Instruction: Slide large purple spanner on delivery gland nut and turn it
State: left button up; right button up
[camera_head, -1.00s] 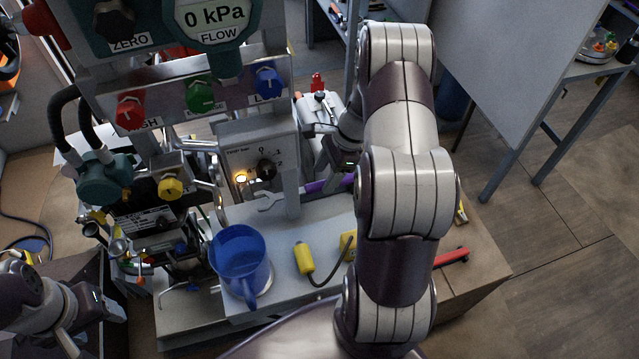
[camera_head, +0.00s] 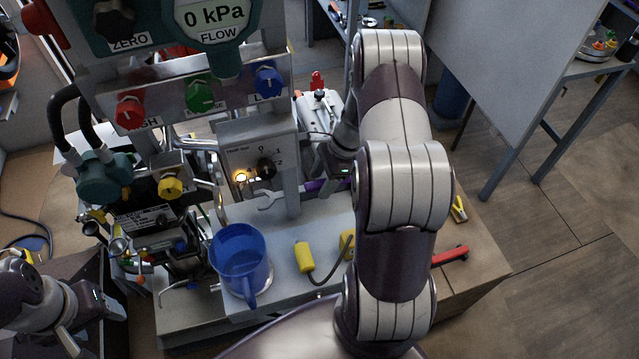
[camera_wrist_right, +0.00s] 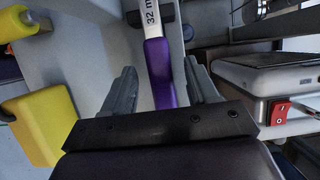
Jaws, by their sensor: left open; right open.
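The large purple spanner lies on the grey bench, its open steel jaw (camera_head: 268,199) showing left of a grey post in the head view. Its purple handle (camera_wrist_right: 159,75) shows in the right wrist view, with "32 m" marked on the steel shank. My right gripper (camera_wrist_right: 158,82) is open, its two fingers on either side of the purple handle, not closed on it. In the head view my right arm hides much of the handle. My left gripper (camera_head: 92,330) is open and empty at the lower left. I cannot make out which fitting is the delivery gland nut.
A blue jug (camera_head: 238,258) stands on the bench front. A yellow pendant (camera_head: 304,257) with a cable lies right of it. A red-handled tool (camera_head: 450,256) lies at the right. A grey box with a red switch (camera_wrist_right: 279,112) is close to my right gripper.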

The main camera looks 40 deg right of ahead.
grip_shut()
